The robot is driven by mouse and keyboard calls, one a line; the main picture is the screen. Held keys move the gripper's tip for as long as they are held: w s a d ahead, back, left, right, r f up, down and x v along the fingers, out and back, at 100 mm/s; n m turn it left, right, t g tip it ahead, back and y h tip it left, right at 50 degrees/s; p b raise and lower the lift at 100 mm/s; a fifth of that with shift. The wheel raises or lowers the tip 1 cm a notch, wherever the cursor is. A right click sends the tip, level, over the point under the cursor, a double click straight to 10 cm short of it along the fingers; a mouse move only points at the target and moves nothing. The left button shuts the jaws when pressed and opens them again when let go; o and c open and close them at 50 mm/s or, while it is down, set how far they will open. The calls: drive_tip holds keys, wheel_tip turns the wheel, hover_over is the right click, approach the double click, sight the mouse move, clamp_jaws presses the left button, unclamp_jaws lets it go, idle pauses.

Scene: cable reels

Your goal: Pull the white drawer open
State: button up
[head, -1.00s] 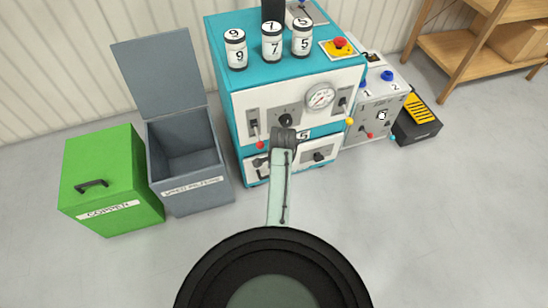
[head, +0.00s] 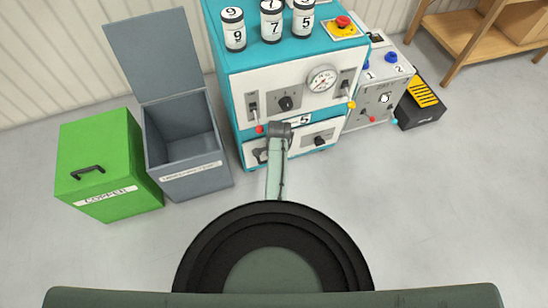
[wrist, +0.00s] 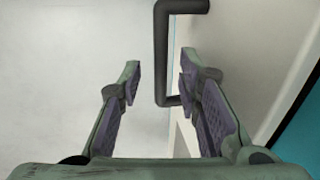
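The teal cabinet (head: 225,85) has a white lower front (head: 325,131) under its gauge panel, with dark handles on it. My arm covers the middle of this front in the head view, and my fingers are hidden there. In the wrist view, my gripper (wrist: 160,85) is open. A dark bent bar handle (wrist: 161,50) runs between and beyond the fingertips, nearer the right finger, with no clear contact. The white face (wrist: 235,45) is to the right of the handle. I cannot tell whether the drawer stands out at all.
A grey open bin (head: 187,178) and a green copper bin (head: 110,170) stand left of the cabinet. Numbered jars (head: 271,22) stand on top. A grey control box (head: 380,100) and a black-yellow box (head: 420,105) are at the right. The floor in front is clear.

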drive_tip(key=shift+f, duration=0.15)
clamp_jaws()
idle(0.4)
idle(0.5)
